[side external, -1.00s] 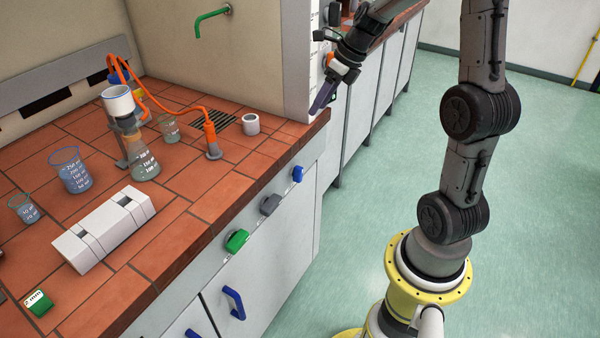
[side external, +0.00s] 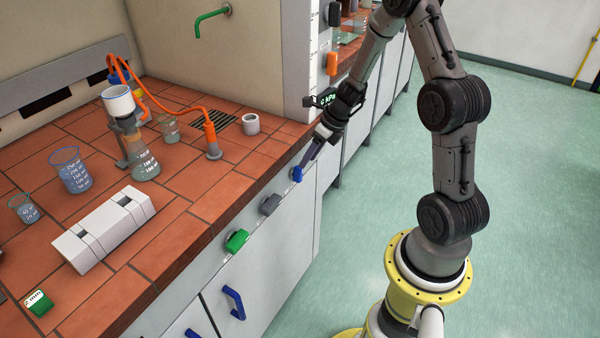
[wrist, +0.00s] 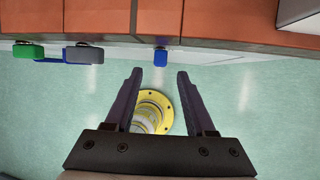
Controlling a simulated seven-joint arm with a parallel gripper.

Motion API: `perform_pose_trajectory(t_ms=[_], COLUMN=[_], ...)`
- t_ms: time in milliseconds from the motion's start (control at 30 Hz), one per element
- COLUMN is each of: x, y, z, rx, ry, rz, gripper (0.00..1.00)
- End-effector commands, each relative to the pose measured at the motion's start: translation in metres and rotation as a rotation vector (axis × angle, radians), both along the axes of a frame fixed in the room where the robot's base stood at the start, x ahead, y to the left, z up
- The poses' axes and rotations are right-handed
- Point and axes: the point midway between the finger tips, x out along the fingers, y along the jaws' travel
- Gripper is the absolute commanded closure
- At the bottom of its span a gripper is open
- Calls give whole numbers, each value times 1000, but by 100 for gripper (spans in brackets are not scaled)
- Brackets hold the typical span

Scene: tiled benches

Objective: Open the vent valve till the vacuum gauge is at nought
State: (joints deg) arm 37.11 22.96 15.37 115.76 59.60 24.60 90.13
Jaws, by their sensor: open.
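Three knobs sit on the bench's front panel: a green knob (side external: 237,241), a grey knob (side external: 270,204) and a blue knob (side external: 297,174). No readable label shows which is the vent valve. My gripper (side external: 304,166) is at the blue knob, coming from above right. In the wrist view my gripper (wrist: 160,74) is open and empty, and the blue knob (wrist: 160,57) appears centred just beyond the gap between the fingertips. Contact cannot be told. A small dark display (side external: 324,98) with green characters shows behind my wrist; its reading is unclear, and I cannot tell if it is the vacuum gauge.
On the tiled bench (side external: 185,215) stand a flask (side external: 144,165) with a white funnel (side external: 118,101), an orange hose (side external: 178,104), beakers (side external: 75,175) and a white block (side external: 103,229). Blue handles (side external: 233,302) stick out below. The floor is clear.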

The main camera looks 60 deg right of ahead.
Motion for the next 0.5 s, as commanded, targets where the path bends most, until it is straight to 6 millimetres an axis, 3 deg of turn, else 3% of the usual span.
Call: perform_pose_trajectory(t_ms=[233,500], x=[17,26], y=[8,11], z=[-42,-63], rx=[1,0], ry=[3,1], rz=[1,0], gripper=[45,45])
